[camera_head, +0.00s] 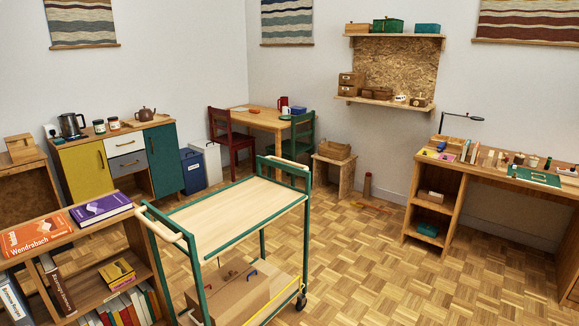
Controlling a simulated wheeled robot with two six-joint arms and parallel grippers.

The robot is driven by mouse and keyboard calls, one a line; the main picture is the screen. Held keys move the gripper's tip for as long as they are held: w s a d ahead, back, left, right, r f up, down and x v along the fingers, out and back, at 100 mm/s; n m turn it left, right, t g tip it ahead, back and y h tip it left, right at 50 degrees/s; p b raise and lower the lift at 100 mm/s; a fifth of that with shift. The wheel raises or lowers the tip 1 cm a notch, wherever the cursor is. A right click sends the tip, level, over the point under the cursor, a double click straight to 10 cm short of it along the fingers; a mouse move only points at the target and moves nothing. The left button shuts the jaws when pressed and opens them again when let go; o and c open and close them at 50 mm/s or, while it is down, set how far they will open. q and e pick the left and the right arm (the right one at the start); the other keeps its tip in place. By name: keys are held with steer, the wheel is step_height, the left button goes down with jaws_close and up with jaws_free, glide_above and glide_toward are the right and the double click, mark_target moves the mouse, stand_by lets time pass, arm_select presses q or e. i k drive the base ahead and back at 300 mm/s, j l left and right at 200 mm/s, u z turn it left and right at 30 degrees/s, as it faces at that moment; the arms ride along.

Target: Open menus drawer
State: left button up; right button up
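No label reading "menus" can be made out in the head view. A low cabinet against the left wall has a white drawer (125,144) above a grey-blue drawer (131,164), both looking shut. They sit between a yellow door (84,172) and a dark teal door (164,158). Small wooden boxes (350,84) stand on the lower wall shelf; whether they have drawers is too small to tell. Neither of my grippers shows in the view.
A green-framed cart (240,215) with a cardboard box (228,292) on its lower shelf stands close in front. A bookcase (90,263) is at the front left, a desk (450,178) at the right. Parquet floor (390,275) is open between the cart and desk.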

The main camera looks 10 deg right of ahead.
mark_target(349, 80)
steer(key=i+l+z, duration=0.2)
steer(key=i+z, duration=0.15)
steer(key=i, duration=0.2)
steer(key=i+z, duration=0.35)
steer(key=i, duration=0.2)
steer(key=i+z, duration=0.4)
steer(key=i, duration=0.15)
steer(key=i+j+z, duration=0.35)
steer(key=i, duration=0.2)
steer(key=i+l, duration=0.1)
steer(key=i, duration=0.9)
steer(key=i+l, duration=0.1)
steer(key=i, duration=0.95)
steer(key=i+l+u, duration=0.1)
steer(key=i+u, duration=0.15)
steer(key=i, duration=0.2)
steer(key=i+l+u, duration=0.15)
steer(key=i+u, duration=0.15)
steer(key=i, duration=0.2)
steer(key=i+l+u, duration=0.25)
steer(key=i+l, duration=0.05)
steer(key=i, duration=0.15)
